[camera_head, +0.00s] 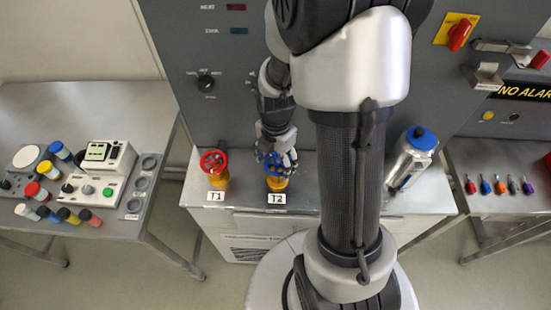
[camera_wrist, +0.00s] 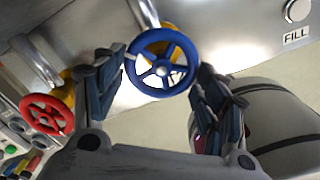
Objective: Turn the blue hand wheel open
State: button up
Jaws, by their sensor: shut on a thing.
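The blue hand wheel (camera_wrist: 162,92) is in the upper middle of the wrist view, with spokes and a pale hub. In the head view the wheel (camera_head: 265,160) sits on a yellow valve body above the label T2 and is partly hidden by my gripper. My gripper (camera_head: 276,150) reaches down over it from above. In the wrist view my gripper (camera_wrist: 162,70) has one finger at each side of the wheel's rim and is shut on it.
A red hand wheel (camera_head: 213,161) labelled T1 stands close on the left; it also shows in the wrist view (camera_wrist: 45,115). A left table (camera_head: 150,190) holds small jars and a device. A right table (camera_head: 490,207) holds several coloured tools.

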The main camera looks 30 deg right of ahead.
jog(key=n, duration=0.4)
jog(key=shift+s+d+n, duration=0.1)
jog(key=shift+s+n, duration=0.05)
jog(key=shift+n, duration=0.15)
jog(key=shift+d+n, duration=0.1)
jog(key=shift+n, duration=1.8)
jog(key=shift+s, duration=0.1)
jog(key=o, duration=1.1)
jog(key=shift+c, duration=0.2)
